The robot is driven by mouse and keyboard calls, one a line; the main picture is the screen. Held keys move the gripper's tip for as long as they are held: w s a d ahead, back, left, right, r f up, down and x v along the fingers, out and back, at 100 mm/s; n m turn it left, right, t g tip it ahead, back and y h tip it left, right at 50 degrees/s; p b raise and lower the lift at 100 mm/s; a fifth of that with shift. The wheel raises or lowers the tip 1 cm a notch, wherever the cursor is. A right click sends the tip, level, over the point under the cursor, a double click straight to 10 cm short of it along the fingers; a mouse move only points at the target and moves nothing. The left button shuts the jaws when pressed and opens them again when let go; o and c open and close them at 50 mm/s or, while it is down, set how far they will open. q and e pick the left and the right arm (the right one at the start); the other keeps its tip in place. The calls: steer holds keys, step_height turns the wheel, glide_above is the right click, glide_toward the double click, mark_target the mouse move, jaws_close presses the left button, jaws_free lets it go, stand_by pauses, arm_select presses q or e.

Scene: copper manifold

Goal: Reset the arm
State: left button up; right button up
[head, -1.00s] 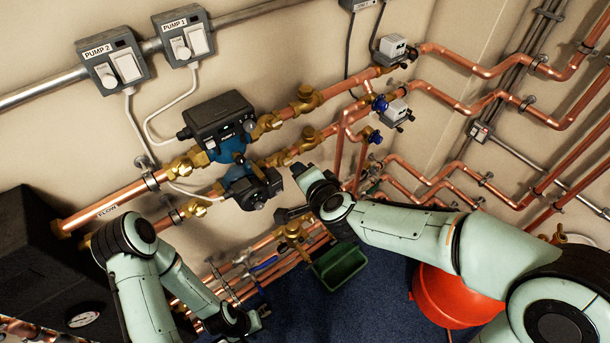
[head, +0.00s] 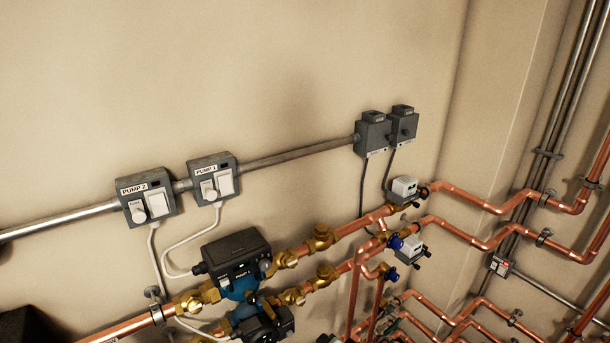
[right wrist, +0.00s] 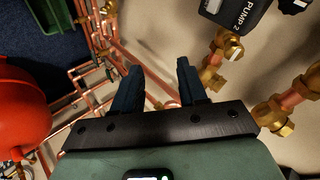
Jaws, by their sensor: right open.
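My right gripper (right wrist: 157,88) shows in the right wrist view with its two dark fingers apart and nothing between them. Behind the fingers are the beige wall and copper pipes. A pump labelled PUMP 2 (right wrist: 238,12) with a brass fitting (right wrist: 228,44) lies to the upper right of the fingers, apart from them. In the head view neither gripper is clearly seen; my left gripper is out of view.
In the head view, the PUMP 2 (head: 148,197) and PUMP 1 (head: 213,179) switch boxes hang on the wall above the pump (head: 236,258). Copper pipes (head: 490,205) run along the right. In the right wrist view, a red vessel (right wrist: 28,110) and green bin (right wrist: 22,16) are at left.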

steer(key=s+d+f+n+g, duration=0.2)
steer(key=s+d+f, duration=0.15)
steer(key=f, duration=0.65)
steer(key=s+d+f+n+g, duration=0.1)
steer(key=s+d+f+g, duration=0.3)
steer(key=f, duration=0.6)
steer(key=s+f+n+g, duration=0.1)
steer(key=s+f, duration=0.4)
steer(key=s, duration=0.3)
steer(key=s+a+f+n+g+y, duration=0.1)
steer(key=s+f+g, duration=0.1)
steer(key=s+f, duration=0.4)
steer(key=shift+s, duration=0.95)
